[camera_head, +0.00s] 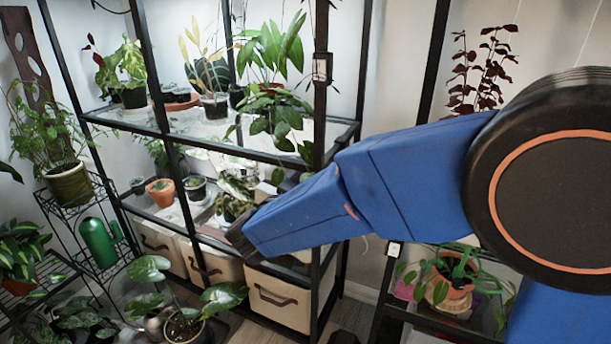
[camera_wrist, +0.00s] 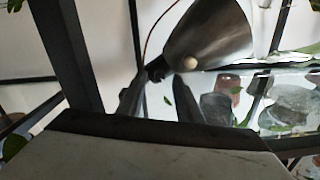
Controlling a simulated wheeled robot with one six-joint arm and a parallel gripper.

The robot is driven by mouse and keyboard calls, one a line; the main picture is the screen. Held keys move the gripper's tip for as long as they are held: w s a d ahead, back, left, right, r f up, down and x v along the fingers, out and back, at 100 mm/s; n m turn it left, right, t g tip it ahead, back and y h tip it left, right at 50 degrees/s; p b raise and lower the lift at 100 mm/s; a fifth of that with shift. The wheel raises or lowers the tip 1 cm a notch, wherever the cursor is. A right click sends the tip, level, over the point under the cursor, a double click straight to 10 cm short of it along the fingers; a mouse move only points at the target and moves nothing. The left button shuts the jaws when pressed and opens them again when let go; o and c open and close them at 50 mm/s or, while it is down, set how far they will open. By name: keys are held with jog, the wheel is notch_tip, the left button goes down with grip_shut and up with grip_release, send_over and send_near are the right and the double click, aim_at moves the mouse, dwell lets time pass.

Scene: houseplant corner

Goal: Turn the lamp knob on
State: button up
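In the wrist view a dark metal lamp shade (camera_wrist: 212,38), shaped like a cone, hangs at the top centre-right. A small pale round knob (camera_wrist: 191,63) shows at its lower left edge. A small dark piece (camera_wrist: 156,69) sits left of it; I cannot tell what it is. My gripper (camera_wrist: 160,80) has two dark fingers standing apart below the shade, with nothing clearly held. The right fingertip is just below the pale knob in the picture; I cannot tell whether they touch. In the head view my blue arm reaches into the shelf and the fingers are hidden. I cannot make out the lamp there.
A black metal shelf rack (camera_head: 325,150) with several potted plants surrounds my arm's end. A dark post (camera_wrist: 68,55) stands close at the left in the wrist view. Pale storage bins (camera_head: 278,297) are on the bottom level. A leafy plant (camera_head: 183,325) stands in front.

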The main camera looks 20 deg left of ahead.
jog(key=shift+w, duration=0.45)
grip_shut()
jog(key=shift+m, duration=9.1)
